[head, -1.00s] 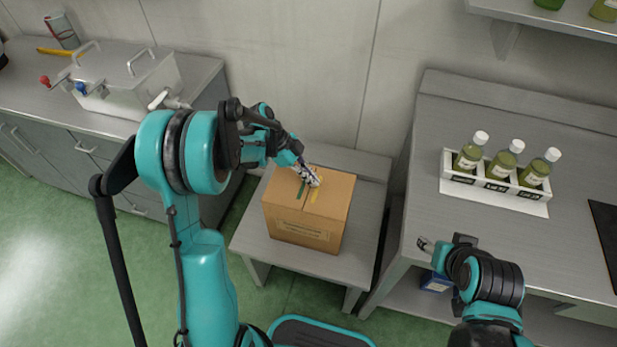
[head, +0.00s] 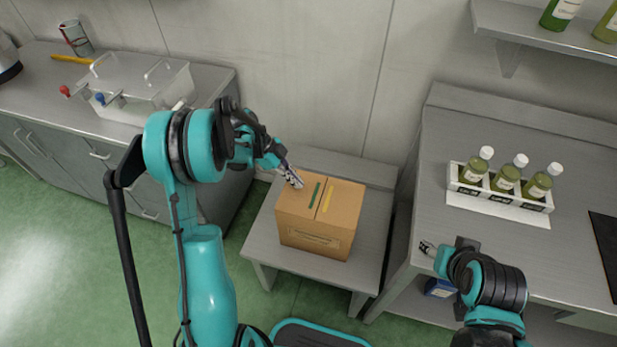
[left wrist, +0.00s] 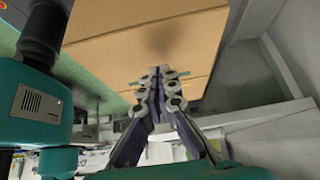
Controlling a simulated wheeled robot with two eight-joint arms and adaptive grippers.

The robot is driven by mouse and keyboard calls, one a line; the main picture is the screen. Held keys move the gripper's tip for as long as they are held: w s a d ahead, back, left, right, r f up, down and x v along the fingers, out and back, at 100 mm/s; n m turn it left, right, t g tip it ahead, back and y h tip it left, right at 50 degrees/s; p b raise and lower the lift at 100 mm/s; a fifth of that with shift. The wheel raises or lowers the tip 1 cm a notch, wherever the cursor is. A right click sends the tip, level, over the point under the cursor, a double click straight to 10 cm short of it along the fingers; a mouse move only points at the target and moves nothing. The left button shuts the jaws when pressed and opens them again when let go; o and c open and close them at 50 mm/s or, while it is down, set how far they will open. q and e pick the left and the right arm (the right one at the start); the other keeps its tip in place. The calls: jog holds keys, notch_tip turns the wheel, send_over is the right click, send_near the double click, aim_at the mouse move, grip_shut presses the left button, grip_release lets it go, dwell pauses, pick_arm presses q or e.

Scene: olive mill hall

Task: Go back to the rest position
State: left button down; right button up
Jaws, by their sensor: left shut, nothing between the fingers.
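My left gripper (head: 293,180) is shut and empty. In the head view its tips are at the left part of the cardboard box's top, and I cannot tell whether they touch it. In the left wrist view the closed fingers (left wrist: 161,85) show in front of the box (left wrist: 150,45). My right gripper (head: 427,248) is small in the head view, by the front edge of the right bench; its jaw state is unclear.
The cardboard box (head: 315,238), with a green and a yellow strip on top, stands on a low grey table (head: 370,235). A white rack (head: 497,204) with three bottles stands on the right bench (head: 440,150). A clear tank (head: 140,90) is on the left counter.

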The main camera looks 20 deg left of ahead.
pick_arm(q)
jog(key=shift+a+f, duration=0.1)
jog(key=shift+a, duration=0.1)
jog(key=r+n, duration=0.1)
jog(key=s+d+r+n+y, duration=0.1)
jog(key=r, duration=0.3)
jog(key=shift+s+d+n+t, duration=0.25)
jog(key=shift+d+n+t, duration=0.05)
jog(key=shift+d+n, duration=0.1)
jog(key=s+d+r+n+t+y, duration=0.1)
jog(key=s+r+n+t+y, duration=0.2)
jog(key=s+r+n, duration=0.2)
jog(key=s+d+r+n+t+y, duration=0.2)
jog(key=s+r+n, duration=0.4)
jog(key=s+n, duration=0.4)
jog(key=shift+s+t+y, duration=0.5)
jog(key=shift+s+t, duration=0.2)
jog(key=shift+s, duration=0.5)
